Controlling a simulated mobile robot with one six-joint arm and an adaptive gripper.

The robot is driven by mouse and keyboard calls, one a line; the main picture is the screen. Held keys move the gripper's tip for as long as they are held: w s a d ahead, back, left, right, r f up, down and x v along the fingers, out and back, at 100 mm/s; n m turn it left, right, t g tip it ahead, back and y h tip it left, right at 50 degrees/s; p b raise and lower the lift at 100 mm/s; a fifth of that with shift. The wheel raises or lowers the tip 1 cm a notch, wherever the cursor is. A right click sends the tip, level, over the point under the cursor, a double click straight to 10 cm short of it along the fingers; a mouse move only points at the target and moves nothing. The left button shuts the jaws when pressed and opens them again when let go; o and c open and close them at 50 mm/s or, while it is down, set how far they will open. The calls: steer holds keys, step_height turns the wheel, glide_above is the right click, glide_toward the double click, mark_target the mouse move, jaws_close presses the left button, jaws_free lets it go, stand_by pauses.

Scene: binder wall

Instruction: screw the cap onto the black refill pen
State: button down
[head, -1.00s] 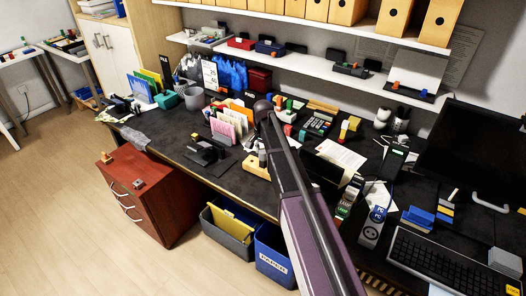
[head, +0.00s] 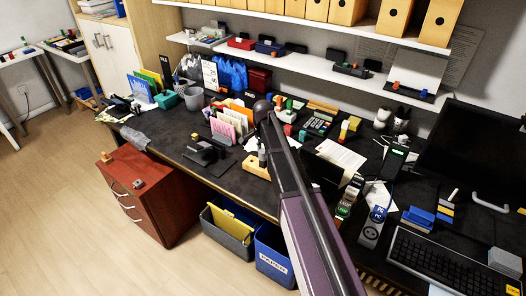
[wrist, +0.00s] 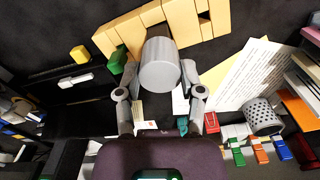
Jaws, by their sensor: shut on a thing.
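In the wrist view, my gripper (wrist: 160,78) is shut on a grey metallic cylinder (wrist: 160,63), which looks like the cap. One finger is on each side of it. I cannot tell whether the cylinder touches anything. The black refill pen cannot be made out, and the cylinder may hide it. In the head view, my arm hides the gripper, and a wooden block (head: 256,167) sits near the desk's front edge.
In the wrist view, a green block (wrist: 118,60), a yellow block (wrist: 78,54), white paper (wrist: 243,75) and a mesh cup (wrist: 263,116) lie around the gripper. In the head view, a folder rack (head: 226,128) stands left of the arm. Bare dark desk (head: 180,140) shows farther left.

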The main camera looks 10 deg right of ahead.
steer(key=shift+m, duration=1.7)
steer(key=shift+m, duration=2)
steer(key=shift+m, duration=0.3)
steer(key=shift+m, duration=1.6)
steer(key=shift+c, duration=0.7)
jaws_free()
